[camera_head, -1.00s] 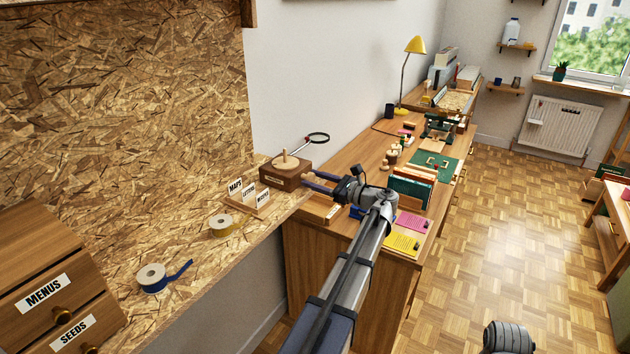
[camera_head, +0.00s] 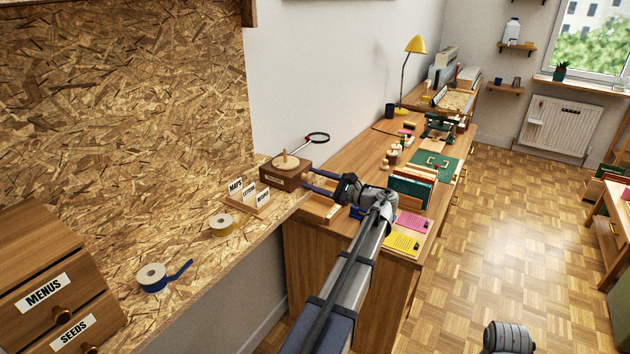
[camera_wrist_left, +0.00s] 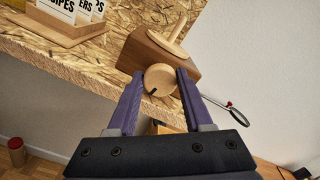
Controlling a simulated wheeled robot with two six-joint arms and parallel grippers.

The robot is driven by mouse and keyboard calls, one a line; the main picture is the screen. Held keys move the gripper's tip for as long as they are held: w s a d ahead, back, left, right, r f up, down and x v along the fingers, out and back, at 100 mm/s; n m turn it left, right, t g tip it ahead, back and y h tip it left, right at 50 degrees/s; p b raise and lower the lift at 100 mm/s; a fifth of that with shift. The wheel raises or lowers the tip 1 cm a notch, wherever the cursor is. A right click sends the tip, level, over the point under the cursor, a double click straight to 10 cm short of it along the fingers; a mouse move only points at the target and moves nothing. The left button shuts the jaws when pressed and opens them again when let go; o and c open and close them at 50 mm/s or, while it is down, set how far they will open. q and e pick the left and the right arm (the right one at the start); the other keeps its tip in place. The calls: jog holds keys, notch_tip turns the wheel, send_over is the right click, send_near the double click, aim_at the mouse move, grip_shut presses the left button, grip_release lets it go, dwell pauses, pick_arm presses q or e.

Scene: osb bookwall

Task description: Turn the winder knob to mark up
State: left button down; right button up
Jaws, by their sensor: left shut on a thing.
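The winder (camera_head: 285,178) is a brown wooden box with a pale disc and peg on top, at the right end of the OSB shelf. In the left wrist view the winder box (camera_wrist_left: 152,52) looks tilted. Its round pale winder knob (camera_wrist_left: 159,77) faces the camera, with a short dark mark at its lower left edge. My left gripper (camera_head: 308,180) reaches the winder's right side. In the left wrist view its purple fingers (camera_wrist_left: 160,74) are shut on the knob from both sides. The knob is hidden in the head view.
A card rack (camera_head: 262,210) stands just left of the winder. Tape rolls (camera_head: 221,226) lie farther along the shelf. A magnifier (camera_head: 318,137) sticks up behind the winder. The desk (camera_head: 350,155) with folders and tools lies beyond and below my left arm.

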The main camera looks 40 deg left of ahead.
dwell(0.3)
pick_arm(q)
jog(key=shift+c, duration=1.5)
grip_release()
jog(key=d, duration=0.7)
jog(key=shift+w+d, duration=0.4)
